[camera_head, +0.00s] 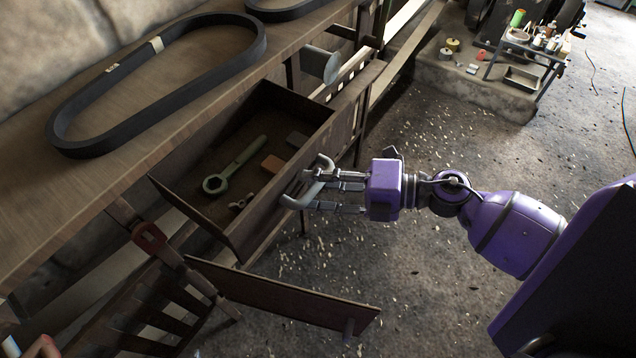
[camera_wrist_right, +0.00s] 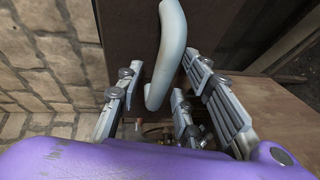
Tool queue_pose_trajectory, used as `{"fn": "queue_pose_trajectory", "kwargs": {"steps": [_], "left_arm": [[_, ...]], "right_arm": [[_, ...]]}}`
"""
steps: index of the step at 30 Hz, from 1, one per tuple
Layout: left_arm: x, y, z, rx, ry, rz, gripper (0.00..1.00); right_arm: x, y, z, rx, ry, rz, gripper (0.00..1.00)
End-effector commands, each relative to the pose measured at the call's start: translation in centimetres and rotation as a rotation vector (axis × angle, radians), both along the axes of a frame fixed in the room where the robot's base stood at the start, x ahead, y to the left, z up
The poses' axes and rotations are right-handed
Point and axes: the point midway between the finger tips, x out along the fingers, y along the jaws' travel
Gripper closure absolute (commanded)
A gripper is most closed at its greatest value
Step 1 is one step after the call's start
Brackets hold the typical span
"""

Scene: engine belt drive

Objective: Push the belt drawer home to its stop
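The belt drawer (camera_head: 272,195) is pulled out from under the workbench, open at the top. Its pale, curved handle (camera_head: 321,165) is on the front face. The handle also shows in the right wrist view (camera_wrist_right: 168,50). My right gripper (camera_head: 318,189) is at the handle, its fingers pointing at the drawer front. In the right wrist view, the fingers (camera_wrist_right: 160,92) are spread on either side of the handle, with gaps visible. I cannot tell whether any finger touches it. My left gripper is not in view.
A black belt (camera_head: 150,128) lies on the workbench (camera_head: 60,210). A wooden panel (camera_head: 290,299) sits below the drawer at the front. A small table with bottles (camera_head: 530,52) stands far right. The speckled floor right of the drawer is open.

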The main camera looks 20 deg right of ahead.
Motion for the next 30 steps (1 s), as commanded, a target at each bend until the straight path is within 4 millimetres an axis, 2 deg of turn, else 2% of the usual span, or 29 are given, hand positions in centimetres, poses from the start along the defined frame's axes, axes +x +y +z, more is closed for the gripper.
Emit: {"fn": "queue_pose_trajectory", "kwargs": {"steps": [8,15,16,30], "left_arm": [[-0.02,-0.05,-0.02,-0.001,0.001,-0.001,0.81],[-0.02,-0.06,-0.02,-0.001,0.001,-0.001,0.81],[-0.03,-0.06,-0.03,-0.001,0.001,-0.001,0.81],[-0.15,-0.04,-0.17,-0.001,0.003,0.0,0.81]], "right_arm": [[0.06,0.13,-0.1,0.0,0.001,0.0,0.67],[0.05,0.12,-0.08,0.0,0.001,0.0,0.99],[0.05,0.12,-0.08,0.0,0.001,0.0,1.0],[0.33,-0.12,-0.1,0.001,0.003,-0.001,1.0]]}}
